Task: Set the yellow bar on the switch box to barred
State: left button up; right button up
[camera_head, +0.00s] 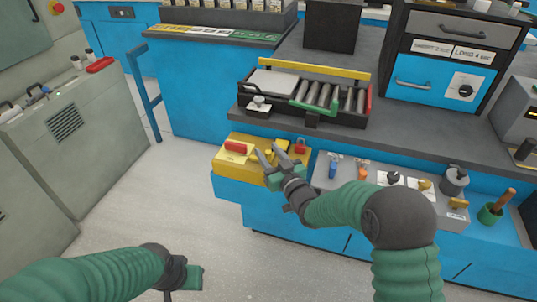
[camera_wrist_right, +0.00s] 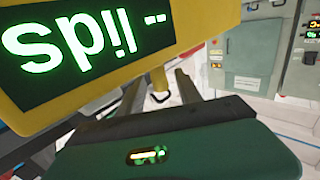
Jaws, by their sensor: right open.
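A yellow box (camera_head: 222,168) sits at the counter's front left in the head view. I take it to be the switch box. It carries a red block (camera_head: 236,147) and a smaller red part (camera_head: 300,147). A small yellow piece (camera_head: 253,156) is beside my right gripper's fingertips; I cannot tell if it is the bar. My right gripper (camera_head: 267,149) is open over the box. In the wrist view a yellow post (camera_wrist_right: 158,77) shows between its fingers (camera_wrist_right: 150,92); contact is unclear. My left gripper (camera_head: 190,280) is low at the bottom, its jaws unclear.
A grey panel with several coloured knobs (camera_head: 345,187) lies right of the yellow box. A roller tray (camera_head: 270,117) with a yellow rail (camera_head: 316,68) stands behind. A lit display on a yellow panel (camera_wrist_right: 110,40) is close in the wrist view. Floor to the left is clear.

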jog(key=shift+a, duration=0.1)
grip_shut()
dwell(1.4)
